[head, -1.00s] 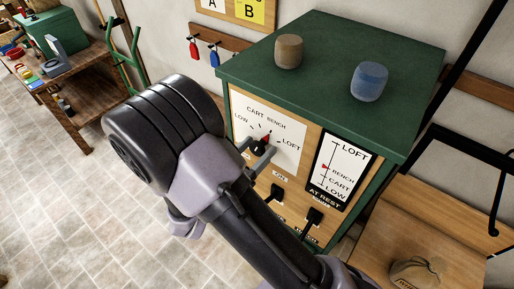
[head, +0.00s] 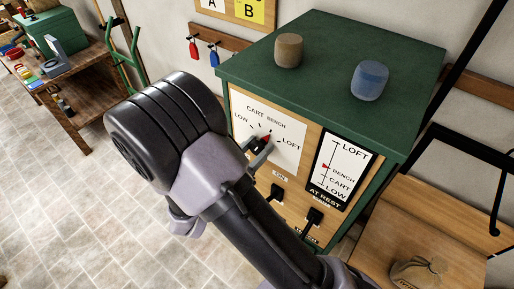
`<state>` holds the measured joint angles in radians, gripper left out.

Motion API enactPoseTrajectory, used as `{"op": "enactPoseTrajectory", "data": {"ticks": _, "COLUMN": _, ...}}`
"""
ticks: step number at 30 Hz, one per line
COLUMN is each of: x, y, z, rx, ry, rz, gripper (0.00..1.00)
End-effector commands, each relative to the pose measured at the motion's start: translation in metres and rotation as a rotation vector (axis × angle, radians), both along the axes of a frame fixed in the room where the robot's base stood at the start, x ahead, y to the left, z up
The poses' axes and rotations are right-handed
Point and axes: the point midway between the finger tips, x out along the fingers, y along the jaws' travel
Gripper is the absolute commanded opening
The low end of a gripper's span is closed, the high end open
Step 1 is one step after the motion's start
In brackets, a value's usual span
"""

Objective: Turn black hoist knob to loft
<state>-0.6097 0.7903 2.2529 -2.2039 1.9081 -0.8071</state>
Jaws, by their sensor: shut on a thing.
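The black hoist knob (head: 264,141) is on the dial plate (head: 293,151) on the front of the green cabinet (head: 315,50). The dial is marked LOW, CART, BENCH and LOFT. The red pointer on the knob leans up and right, between BENCH and LOFT. My gripper (head: 258,148) is shut on the knob, and its fingers partly hide it. The level gauge (head: 338,172) to the right has its red marker beside BENCH and reads AT REST below.
Below the dial are a black switch lever (head: 276,192) under an ON label and another black lever (head: 314,216). A brown knob-like piece (head: 288,51) and a blue one (head: 369,81) stand on the cabinet. A sack (head: 416,272) lies on the wooden surface at lower right.

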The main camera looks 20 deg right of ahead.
Motion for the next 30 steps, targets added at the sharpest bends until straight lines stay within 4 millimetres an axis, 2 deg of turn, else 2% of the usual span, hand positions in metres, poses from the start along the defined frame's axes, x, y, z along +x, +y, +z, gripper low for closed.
{"op": "enactPoseTrajectory", "data": {"ticks": 18, "x": 0.0000, "y": 0.0001, "z": -0.0020, "rx": 0.267, "ry": -0.367, "rz": 0.000, "gripper": 0.01}}
{"op": "enactPoseTrajectory", "data": {"ticks": 30, "x": -0.0001, "y": 0.0000, "z": -0.0007, "rx": 0.354, "ry": -0.487, "rz": 0.000, "gripper": 0.01}}
